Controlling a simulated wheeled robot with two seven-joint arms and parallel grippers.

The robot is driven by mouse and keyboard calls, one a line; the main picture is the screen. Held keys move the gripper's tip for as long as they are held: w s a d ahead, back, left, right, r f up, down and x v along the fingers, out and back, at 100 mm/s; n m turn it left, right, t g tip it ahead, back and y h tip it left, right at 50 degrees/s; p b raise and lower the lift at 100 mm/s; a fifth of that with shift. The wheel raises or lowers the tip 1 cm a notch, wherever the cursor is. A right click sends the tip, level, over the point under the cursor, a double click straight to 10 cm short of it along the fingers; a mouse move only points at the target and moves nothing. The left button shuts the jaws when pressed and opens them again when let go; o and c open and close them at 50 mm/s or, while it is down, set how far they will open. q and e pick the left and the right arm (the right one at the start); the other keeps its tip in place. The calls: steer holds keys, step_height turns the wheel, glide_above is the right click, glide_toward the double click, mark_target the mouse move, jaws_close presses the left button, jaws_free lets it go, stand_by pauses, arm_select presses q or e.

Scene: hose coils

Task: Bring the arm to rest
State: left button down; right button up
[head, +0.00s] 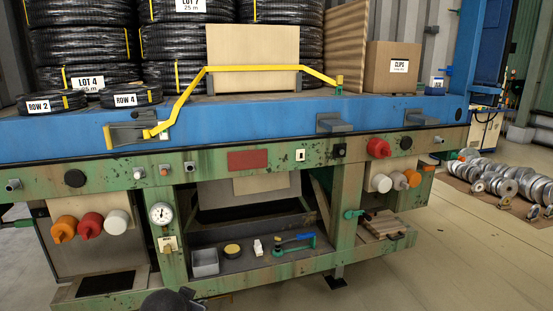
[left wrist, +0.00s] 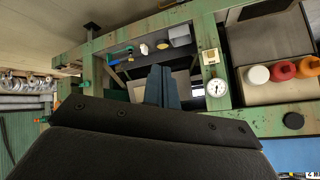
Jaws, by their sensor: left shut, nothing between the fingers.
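My left gripper (left wrist: 161,72) shows in the left wrist view as two dark fingers close together, with nothing between them. It points toward the green bench frame and is apart from the things on the lower shelf. In the head view a dark piece at the bottom edge looks like part of my arm; the fingers cannot be made out there. My right gripper is in neither view. Small hose coils marked ROW 2 (head: 52,103) and ROW 4 (head: 131,95) lie on the blue bench top. Large black coils (head: 88,47) are stacked behind them.
The blue bench (head: 260,122) has a yellow bar (head: 250,68), a carton (head: 393,67) marked CLIPS and a gauge (head: 161,213). Orange, red and white knobs stick out from its front. A lower shelf holds small tools. Metal reels (head: 500,182) stand on the floor at the right.

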arm_select(q)
steer(key=s+d+f+g, duration=0.2)
steer(key=s+f, duration=0.5)
steer(key=s, duration=0.3)
steer(key=s+d+f+n+g+h, duration=0.1)
steer(key=s+d+f+g, duration=0.1)
steer(key=s+f, duration=0.5)
steer(key=s+d+f+g+h, duration=0.1)
steer(key=s+d+f, duration=0.3)
steer(key=s+f, duration=0.4)
steer(key=s+g, duration=0.1)
steer(key=s, duration=0.6)
steer(key=shift+s+d+g, duration=0.15)
steer(key=shift+d+g, duration=0.05)
steer(key=shift+g, duration=0.2)
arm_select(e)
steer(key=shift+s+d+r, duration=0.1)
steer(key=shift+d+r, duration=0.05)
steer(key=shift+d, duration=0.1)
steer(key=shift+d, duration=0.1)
arm_select(q)
steer(key=shift+f+n, duration=0.1)
steer(key=shift+n, duration=0.2)
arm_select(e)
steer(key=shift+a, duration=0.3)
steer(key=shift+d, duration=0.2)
